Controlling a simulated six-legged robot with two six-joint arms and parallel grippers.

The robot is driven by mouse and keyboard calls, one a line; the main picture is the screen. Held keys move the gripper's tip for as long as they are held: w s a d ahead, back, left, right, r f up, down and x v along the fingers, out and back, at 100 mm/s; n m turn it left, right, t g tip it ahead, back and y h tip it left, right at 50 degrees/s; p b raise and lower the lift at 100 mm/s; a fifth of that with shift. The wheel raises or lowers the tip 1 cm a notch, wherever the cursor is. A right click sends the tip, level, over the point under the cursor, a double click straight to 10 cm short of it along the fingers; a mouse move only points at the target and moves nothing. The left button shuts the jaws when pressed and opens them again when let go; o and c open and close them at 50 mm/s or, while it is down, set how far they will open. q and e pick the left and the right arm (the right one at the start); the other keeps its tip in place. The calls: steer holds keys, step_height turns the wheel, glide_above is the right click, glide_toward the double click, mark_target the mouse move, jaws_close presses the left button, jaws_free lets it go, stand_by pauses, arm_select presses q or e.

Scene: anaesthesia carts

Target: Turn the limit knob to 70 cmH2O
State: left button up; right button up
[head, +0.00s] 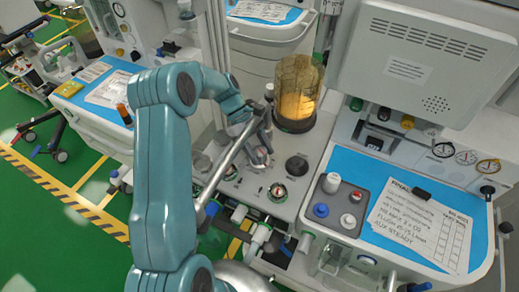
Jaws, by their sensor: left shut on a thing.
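My right gripper is not in view.
The amber canister (298,88) stands close behind the gripper. A metal tube (232,158) slants across it. A grey tray (338,208) and checklist (420,228) lie on the blue worktop at right.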

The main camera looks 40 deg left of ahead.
arm_select(q)
steer(key=shift+d, duration=0.1)
steer(key=o, duration=1)
steer(key=shift+a+r, duration=0.15)
steer(key=shift+a, duration=0.1)
steer(key=v, duration=1.5)
steer(key=shift+a+r, duration=0.2)
steer(key=shift+r, duration=0.15)
